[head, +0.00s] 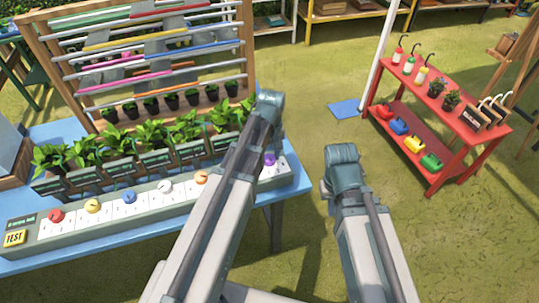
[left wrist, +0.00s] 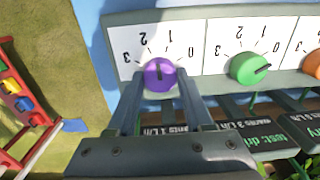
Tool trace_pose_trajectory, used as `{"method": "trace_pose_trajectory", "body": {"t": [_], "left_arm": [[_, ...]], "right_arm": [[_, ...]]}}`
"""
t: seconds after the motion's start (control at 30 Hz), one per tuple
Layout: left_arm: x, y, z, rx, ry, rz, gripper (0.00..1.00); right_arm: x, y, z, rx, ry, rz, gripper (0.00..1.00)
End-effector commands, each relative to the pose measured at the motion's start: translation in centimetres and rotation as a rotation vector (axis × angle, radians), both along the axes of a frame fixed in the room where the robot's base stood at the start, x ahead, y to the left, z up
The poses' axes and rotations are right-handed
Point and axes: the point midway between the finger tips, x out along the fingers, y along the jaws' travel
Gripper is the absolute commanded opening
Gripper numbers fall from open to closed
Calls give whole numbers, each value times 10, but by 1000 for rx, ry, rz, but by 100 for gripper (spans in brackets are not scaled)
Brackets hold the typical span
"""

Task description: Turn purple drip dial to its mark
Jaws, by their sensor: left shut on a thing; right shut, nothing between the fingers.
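The purple dial (left wrist: 160,75) sits on a white scale card marked 3, 2, 1, 0 in the left wrist view. Its dark pointer line points roughly up, between the 2 and the 1. A distinct target mark on the card cannot be made out. My left gripper (left wrist: 160,84) has one finger on each side of the dial and is shut on it. In the head view the purple dial (head: 270,159) shows at the right end of the grey panel (head: 120,222), partly beside my left arm. My right gripper is not visible; only my right arm shows.
A green dial (left wrist: 249,68) and an orange dial (left wrist: 314,63) neighbour the purple one. Potted seedlings (head: 105,160) stand close behind the panel on the blue table (head: 60,262). A red shelf (head: 440,110) with bottles stands at the right. Grass lies between.

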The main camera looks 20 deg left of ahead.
Motion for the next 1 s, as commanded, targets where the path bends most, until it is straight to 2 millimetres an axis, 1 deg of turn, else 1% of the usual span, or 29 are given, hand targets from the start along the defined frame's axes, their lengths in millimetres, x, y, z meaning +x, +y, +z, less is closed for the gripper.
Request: {"method": "trace_pose_trajectory", "body": {"t": [0.2, 0.4, 0.6, 1.0], "left_arm": [[0, 0, 0, 0, 0, 142, 0], [0, 0, 0, -1, -1, 228, 0], [0, 0, 0, -1, 0, 272, 0], [0, 0, 0, 0, 0, 283, 0]], "right_arm": [[0, 0, 0, 0, 0, 0, 0], [0, 0, 0, 0, 0, 0, 0], [0, 0, 0, 0, 0, 0, 0], [0, 0, 0, 0, 0, 0, 0]]}}
